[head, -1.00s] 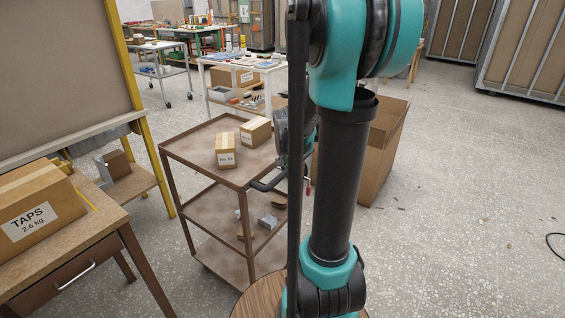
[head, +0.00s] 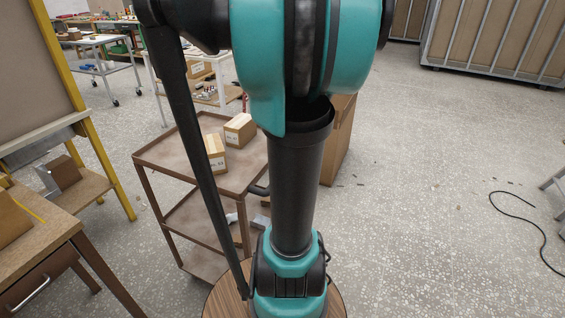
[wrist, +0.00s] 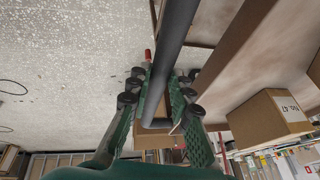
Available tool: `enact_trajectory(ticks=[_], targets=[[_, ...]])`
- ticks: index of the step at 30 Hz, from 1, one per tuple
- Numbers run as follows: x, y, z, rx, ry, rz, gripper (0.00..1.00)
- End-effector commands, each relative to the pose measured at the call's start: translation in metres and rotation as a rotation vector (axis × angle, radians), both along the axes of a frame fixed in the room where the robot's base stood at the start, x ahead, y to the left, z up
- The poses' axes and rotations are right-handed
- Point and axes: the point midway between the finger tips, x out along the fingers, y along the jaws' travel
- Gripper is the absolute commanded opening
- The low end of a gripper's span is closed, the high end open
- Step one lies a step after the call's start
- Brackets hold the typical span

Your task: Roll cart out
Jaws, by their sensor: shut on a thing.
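The cart (head: 152,159) is a brown three-shelf trolley left of my arm in the head view, with two cardboard boxes on its top shelf. Its dark handle (head: 259,191) shows in part beside my arm. In the wrist view the handle bar (wrist: 175,50) runs between the fingers of my gripper (wrist: 157,100), which is shut on it. The cart's brown edge (wrist: 232,45) lies just right of the gripper there. In the head view my own arm hides the gripper and the cart's right side.
A workbench (head: 62,236) and a yellow-framed board (head: 105,150) stand close on the cart's left. A large cardboard carton (head: 338,140) is behind my arm. White tables stand at the back. The floor at right is open, with a black cable (head: 520,218) on it.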

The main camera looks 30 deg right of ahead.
Motion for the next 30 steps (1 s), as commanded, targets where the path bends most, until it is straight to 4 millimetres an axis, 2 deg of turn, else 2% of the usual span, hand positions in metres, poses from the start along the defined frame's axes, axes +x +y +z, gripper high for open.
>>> enact_trajectory(ticks=[8, 9, 14, 24, 30], targets=[[0.000, 0.000, 0.000, -0.001, 0.001, 0.000, 0.00], [0.000, 0.000, 0.000, -0.001, 0.001, 0.000, 0.21], [0.000, 0.000, 0.000, -0.001, 0.001, 0.000, 0.41], [0.000, 0.000, 0.001, 0.000, 0.000, 0.000, 0.41], [-0.006, 0.003, 0.013, 0.000, 0.000, 0.000, 0.41]])
